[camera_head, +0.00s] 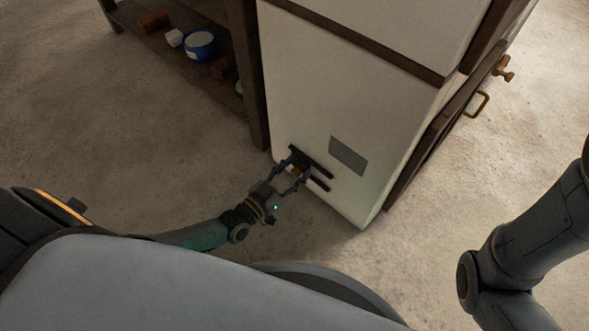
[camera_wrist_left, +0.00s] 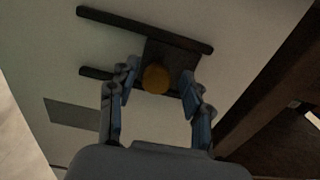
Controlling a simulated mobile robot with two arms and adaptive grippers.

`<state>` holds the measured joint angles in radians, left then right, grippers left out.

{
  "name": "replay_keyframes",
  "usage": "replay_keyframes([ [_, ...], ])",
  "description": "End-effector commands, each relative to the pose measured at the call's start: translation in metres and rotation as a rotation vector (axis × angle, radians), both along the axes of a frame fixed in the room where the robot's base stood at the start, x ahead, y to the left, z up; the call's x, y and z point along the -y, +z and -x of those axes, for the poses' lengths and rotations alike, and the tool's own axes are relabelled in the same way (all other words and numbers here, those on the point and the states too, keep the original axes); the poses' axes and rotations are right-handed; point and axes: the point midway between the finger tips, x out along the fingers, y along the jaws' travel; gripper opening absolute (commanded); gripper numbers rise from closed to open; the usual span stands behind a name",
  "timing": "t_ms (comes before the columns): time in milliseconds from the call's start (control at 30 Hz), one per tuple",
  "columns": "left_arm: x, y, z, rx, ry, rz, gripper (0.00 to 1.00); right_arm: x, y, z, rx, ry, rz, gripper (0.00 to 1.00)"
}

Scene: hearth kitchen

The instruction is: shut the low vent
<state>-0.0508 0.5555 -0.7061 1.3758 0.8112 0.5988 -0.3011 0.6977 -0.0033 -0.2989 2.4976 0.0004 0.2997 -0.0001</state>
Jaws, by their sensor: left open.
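The low vent is on the white side of the stove body, near the floor. Two dark parallel rails (camera_head: 313,165) show there in the head view, and they also show in the left wrist view (camera_wrist_left: 140,28). A dark sliding plate (camera_wrist_left: 168,54) sits between the rails, toward their right end in the wrist view. It carries a round orange-brown knob (camera_wrist_left: 156,79). My left gripper (camera_head: 298,172) is open at the vent; in the wrist view its fingers (camera_wrist_left: 157,90) stand either side of the knob, with gaps visible. The head view partly hides the plate behind the gripper. My right gripper is out of view.
A flat grey rectangle (camera_head: 347,155) is on the white wall beside the rails. A dark door with a brass handle (camera_head: 482,104) is around the right corner.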

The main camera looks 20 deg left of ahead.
Motion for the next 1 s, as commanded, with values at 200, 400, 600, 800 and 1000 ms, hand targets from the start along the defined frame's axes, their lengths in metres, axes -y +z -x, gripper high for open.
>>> replay_keyframes([
  [200, -0.011, -0.002, 0.031, -0.005, -0.001, -0.003, 0.49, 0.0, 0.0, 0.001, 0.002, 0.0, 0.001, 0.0],
  [400, -0.027, -0.002, 0.072, -0.004, 0.001, -0.004, 0.49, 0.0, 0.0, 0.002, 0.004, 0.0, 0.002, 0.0],
  [600, -0.038, -0.001, 0.101, -0.003, 0.001, -0.001, 0.49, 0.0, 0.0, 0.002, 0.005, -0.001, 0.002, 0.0],
  [800, -0.041, 0.0, 0.11, 0.001, 0.001, -0.001, 0.49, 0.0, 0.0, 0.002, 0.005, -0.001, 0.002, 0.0],
  [1000, -0.041, 0.0, 0.111, 0.0, 0.001, -0.001, 0.49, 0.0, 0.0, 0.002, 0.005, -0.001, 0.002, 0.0],
])
